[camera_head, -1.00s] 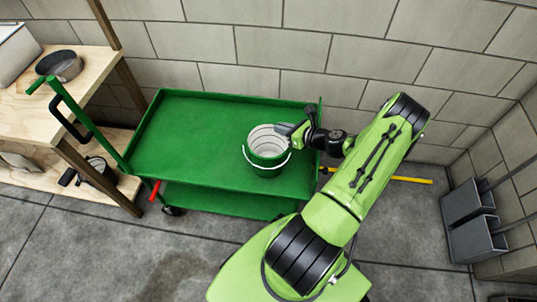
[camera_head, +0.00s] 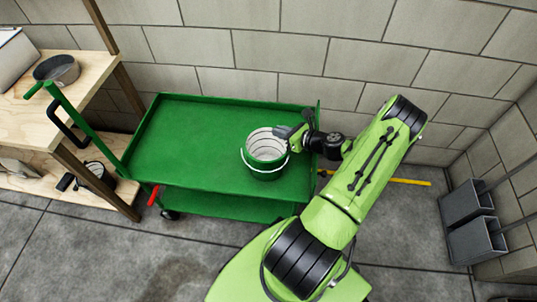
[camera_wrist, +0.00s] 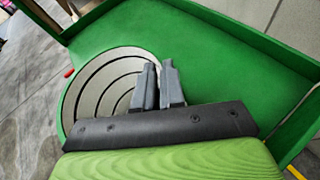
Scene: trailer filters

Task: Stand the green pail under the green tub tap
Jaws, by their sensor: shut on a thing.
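The green pail (camera_head: 265,172) has a pale ringed inside and a thin wire handle. It is upright at the right part of the green cart's top; I cannot tell if it rests on it or is just clear of it. My gripper (camera_head: 284,131) is at the pail's far right rim, shut on it. In the wrist view, the fingers of my gripper (camera_wrist: 158,82) are close together at the rim, and the inside of the pail (camera_wrist: 92,88) shows to their left. No tub tap shows in these views.
The green cart (camera_head: 190,135) has a raised edge and a lower shelf. A wooden bench (camera_head: 25,120) with a grey pan (camera_head: 57,70) stands left. A block wall (camera_head: 330,50) runs behind. Floor is clear in front left.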

